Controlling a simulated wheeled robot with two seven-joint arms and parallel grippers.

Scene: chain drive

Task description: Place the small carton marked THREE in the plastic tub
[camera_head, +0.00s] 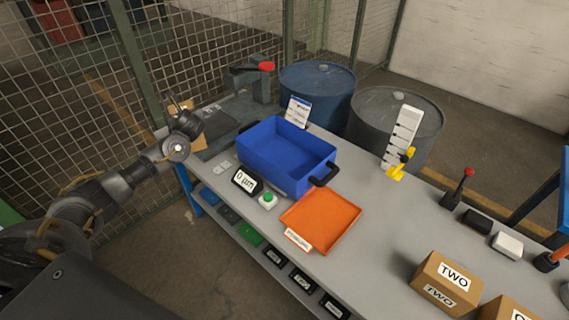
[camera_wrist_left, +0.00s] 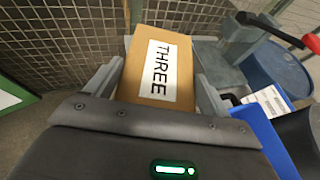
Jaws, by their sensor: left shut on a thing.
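The small carton marked THREE (camera_wrist_left: 160,72) is brown cardboard with a white label, seen large in the left wrist view. My left gripper (camera_wrist_left: 159,85) is shut on it, one finger along each side. In the head view my left gripper (camera_head: 185,122) is at the left end of the bench, and a little of the carton (camera_head: 181,106) shows behind it. The blue plastic tub (camera_head: 275,150) stands on the bench to the right of the gripper, open at the top, and looks empty. Its edge also shows in the left wrist view (camera_wrist_left: 268,135). My right gripper is not in view.
An orange tray (camera_head: 322,218) lies in front of the tub. A small display (camera_head: 246,181) and green button (camera_head: 267,199) sit beside it. A vise-like grey tool (camera_head: 262,85) with red handle stands behind. A carton marked TWO (camera_head: 447,283) is at right. Drums (camera_head: 318,92) stand behind the bench.

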